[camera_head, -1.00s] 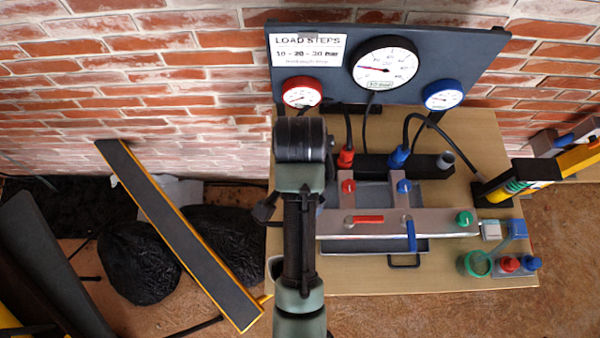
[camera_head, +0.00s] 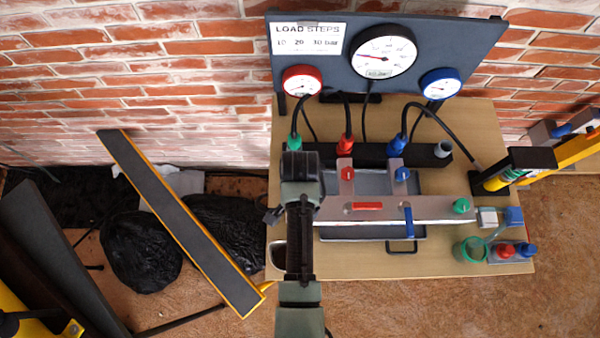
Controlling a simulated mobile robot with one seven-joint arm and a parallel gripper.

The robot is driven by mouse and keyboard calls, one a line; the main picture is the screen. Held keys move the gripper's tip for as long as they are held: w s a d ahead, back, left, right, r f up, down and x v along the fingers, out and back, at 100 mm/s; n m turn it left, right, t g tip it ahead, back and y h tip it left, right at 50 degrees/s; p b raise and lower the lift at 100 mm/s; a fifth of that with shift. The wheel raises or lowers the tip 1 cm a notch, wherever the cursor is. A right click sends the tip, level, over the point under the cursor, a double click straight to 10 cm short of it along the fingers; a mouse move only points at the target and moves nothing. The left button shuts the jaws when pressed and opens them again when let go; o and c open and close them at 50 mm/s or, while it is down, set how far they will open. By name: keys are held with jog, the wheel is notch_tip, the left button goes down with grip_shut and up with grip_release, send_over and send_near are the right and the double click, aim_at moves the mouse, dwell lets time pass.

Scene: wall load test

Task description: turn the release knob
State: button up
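A metal block (camera_head: 430,208) on the table carries a green knob (camera_head: 462,205) at its right end, a red lever (camera_head: 367,206) lying along it and a blue lever (camera_head: 408,222) pointing towards me. A red knob (camera_head: 347,174) and a blue knob (camera_head: 402,174) sit on two plates behind it. I cannot tell from any label which is the release knob. My arm stands in front of the block's left end.
A dark panel (camera_head: 460,40) with a large white gauge (camera_head: 384,51), a red gauge (camera_head: 301,82) and a blue gauge (camera_head: 440,84) stands behind. Hoses rise from the black manifold (camera_head: 374,160). A green cup (camera_head: 470,250) and small bottles stand front right.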

jog(key=shift+c, duration=0.3)
jog(key=c, duration=1.3)
jog(key=shift+n+p, duration=0.3)
jog(key=shift+n, duration=0.1)
jog(key=n+p, duration=0.1)
jog(key=n, duration=0.1)
jog(key=shift+r+n, duration=0.1)
jog(key=shift+n, duration=0.3)
jog(key=n+p, duration=0.2)
jog(key=n, duration=0.3)
jog(key=n+p, duration=0.1)
jog(key=n, duration=0.4)
jog(key=n+p, duration=0.1)
jog(key=n, duration=0.3)
jog(key=shift+n, duration=0.3)
